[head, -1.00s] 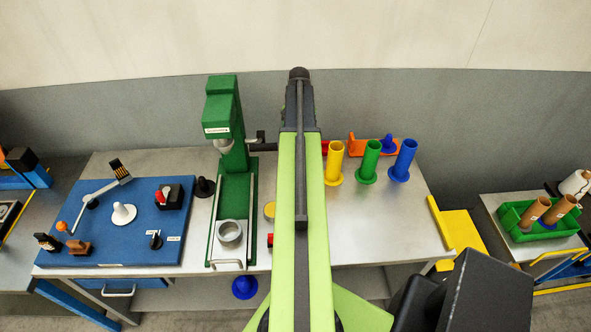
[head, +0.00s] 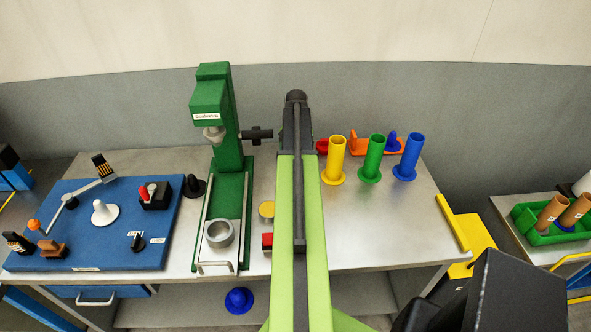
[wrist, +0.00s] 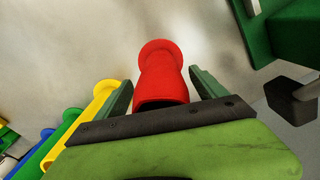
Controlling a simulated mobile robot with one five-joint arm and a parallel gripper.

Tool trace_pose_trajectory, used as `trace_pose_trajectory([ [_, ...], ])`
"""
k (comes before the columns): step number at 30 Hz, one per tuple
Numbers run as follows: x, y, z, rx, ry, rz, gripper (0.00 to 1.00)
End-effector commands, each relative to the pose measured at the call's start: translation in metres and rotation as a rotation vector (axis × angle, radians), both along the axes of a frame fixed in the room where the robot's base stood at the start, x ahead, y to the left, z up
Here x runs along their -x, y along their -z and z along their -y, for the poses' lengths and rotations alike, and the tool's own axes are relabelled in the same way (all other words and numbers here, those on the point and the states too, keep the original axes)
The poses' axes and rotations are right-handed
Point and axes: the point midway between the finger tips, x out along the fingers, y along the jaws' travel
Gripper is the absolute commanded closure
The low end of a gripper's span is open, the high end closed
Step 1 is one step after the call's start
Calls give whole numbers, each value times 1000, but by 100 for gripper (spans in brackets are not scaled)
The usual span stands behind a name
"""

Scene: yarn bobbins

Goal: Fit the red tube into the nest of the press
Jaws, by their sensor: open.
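The red tube (wrist: 160,72) shows in the wrist view, with a wide round rim at its far end. My gripper (wrist: 161,84) is open, with one finger on each side of the tube and gaps visible. In the head view my arm hides the tube's place; a small red part (head: 321,146) shows just right of the arm, and I cannot tell if it is the tube. The green press (head: 231,165) stands left of my arm. Its nest, a grey metal ring cup (head: 219,234), sits low on the press bed and looks empty.
Yellow (head: 335,162), green (head: 374,160) and blue (head: 408,158) tubes stand right of my arm. An orange rack (head: 370,147) is behind them. The press's black handle (head: 257,134) sticks out toward my arm. A blue board (head: 85,240) with fixtures lies left.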

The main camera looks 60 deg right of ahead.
Motion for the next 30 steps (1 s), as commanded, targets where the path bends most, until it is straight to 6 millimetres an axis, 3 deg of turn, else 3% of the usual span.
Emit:
trace_pose_trajectory([
  [1,0,8,0,0,0,0,19],
  [8,0,4,0,0,0,0,22],
  [22,0,5,0,0,0,0,83],
  [30,0,3,0,0,-1,0,85],
])
